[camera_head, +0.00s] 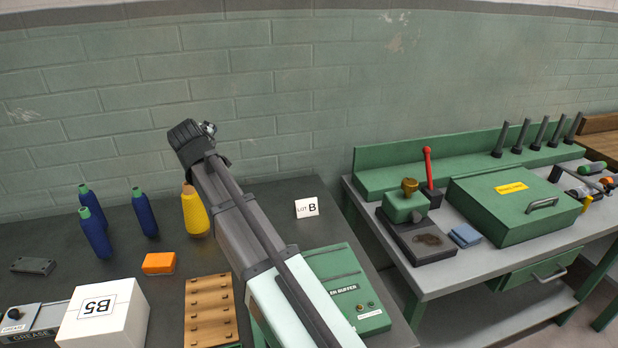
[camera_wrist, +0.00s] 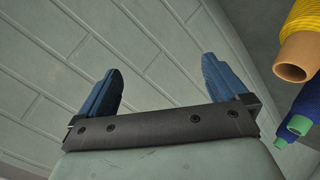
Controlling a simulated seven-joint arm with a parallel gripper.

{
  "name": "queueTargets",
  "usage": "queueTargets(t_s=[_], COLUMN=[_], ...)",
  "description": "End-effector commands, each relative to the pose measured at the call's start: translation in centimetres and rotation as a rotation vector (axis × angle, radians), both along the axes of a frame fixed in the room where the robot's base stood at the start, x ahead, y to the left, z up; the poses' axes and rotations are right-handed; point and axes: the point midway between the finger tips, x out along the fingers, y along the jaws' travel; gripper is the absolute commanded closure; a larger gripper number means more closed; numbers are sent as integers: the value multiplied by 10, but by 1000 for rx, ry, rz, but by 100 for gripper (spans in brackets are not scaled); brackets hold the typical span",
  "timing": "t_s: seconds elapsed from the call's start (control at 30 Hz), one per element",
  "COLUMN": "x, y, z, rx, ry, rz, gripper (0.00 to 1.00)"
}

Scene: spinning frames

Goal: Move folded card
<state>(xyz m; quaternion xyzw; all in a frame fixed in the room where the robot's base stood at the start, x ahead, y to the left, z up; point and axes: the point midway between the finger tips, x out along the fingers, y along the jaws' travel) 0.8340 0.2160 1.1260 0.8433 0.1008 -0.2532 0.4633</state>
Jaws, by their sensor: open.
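The folded card (camera_head: 307,208) is small and white, marked "LOT B". It stands like a tent on the dark left bench, near its back right, just right of my arm. My gripper (camera_wrist: 163,80) is open, with two blue fingers apart and only the wall behind them. In the head view the end of my arm is raised in front of the wall, up and left of the card and well apart from it. The fingers are hard to make out there. The card is not in the wrist view.
A yellow spool (camera_head: 195,213) and several blue spools (camera_head: 95,236) stand left of my arm. An orange block (camera_head: 159,263), wooden rack (camera_head: 211,312), white B5 box (camera_head: 104,316) and green buffer box (camera_head: 347,287) sit nearer. A second bench (camera_head: 445,278) with green equipment stands right.

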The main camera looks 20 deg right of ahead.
Motion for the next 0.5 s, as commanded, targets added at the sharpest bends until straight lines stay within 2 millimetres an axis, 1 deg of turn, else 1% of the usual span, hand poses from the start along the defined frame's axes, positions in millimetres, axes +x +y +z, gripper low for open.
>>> queueTargets(t_s=[0.03, 0.07, 0.1, 0.27, 0.3, 0.5], x=[-2, -3, -5, -16, -19, -41], y=[-22, -32, -46, -99, -112, -171], z=[-6, -10, -14, -31, -35, -54], rx=[34, 57, 85, 201, 231, 375], ry=[30, 49, 73, 167, 191, 303], rz=[-42, -65, -96, -218, -249, -400], gripper=[0, 0, 0, 0, 0, 0])
